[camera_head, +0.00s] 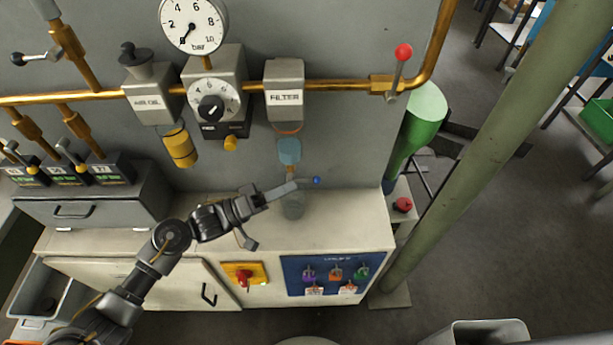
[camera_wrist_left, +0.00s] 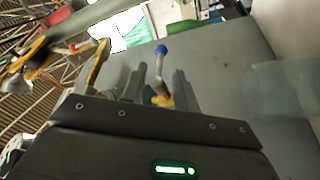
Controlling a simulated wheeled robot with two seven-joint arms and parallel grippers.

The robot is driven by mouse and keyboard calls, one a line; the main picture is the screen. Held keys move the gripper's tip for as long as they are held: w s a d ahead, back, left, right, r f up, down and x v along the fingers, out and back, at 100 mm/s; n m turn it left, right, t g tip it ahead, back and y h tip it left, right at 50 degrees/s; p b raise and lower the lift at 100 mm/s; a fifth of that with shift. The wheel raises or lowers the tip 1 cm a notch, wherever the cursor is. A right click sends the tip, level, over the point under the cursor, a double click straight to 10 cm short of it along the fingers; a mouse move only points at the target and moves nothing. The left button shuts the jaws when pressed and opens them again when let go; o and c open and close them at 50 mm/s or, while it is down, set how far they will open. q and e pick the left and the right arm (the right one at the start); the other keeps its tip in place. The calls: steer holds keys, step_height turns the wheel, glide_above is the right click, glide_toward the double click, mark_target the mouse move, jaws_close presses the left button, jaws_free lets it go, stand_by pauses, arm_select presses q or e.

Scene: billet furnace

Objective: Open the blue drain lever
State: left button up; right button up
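The blue drain lever's round knob (camera_head: 317,180) shows under the filter unit (camera_head: 284,92), just right of my left gripper's upper finger. My left gripper (camera_head: 272,212) is open, with its fingers spread below the filter. In the left wrist view the blue knob (camera_wrist_left: 162,50) tops a thin metal stem that leads down to a yellow fitting. The stem appears between the two fingers of my left gripper (camera_wrist_left: 160,84), with gaps on both sides. I cannot tell whether either finger touches it. The head view hides most of the stem behind the gripper. My right gripper is not in view.
A red-knobbed lever (camera_head: 403,52) sits on the copper pipe at right. A green cylinder (camera_head: 425,115) and slanted post (camera_head: 480,140) stand farther right.

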mark_target(306, 180)
arm_select(q)
steer(key=p+x, duration=0.1)
steer(key=x, duration=0.4)
steer(key=shift+d+r, duration=0.1)
steer(key=shift+d, duration=0.1)
jaws_close()
steer(key=shift+r+p, duration=0.1)
steer(key=shift+p, duration=0.5)
steer(key=y+p, duration=0.1)
steer(key=p, duration=0.2)
steer(key=f+m+g+y+p, duration=0.1)
steer(key=y+p, duration=0.1)
steer(key=p, duration=0.2)
steer(key=y+p, duration=0.2)
steer(key=p, duration=0.2)
steer(key=shift+a+f+m+g, duration=0.2)
steer(key=shift+a+m+g, duration=0.05)
steer(key=shift+m+g, duration=0.15)
steer(key=shift+a+f+y+p, duration=0.1)
steer(key=shift+f+y+p, duration=0.35)
steer(key=shift+y+p, duration=0.2)
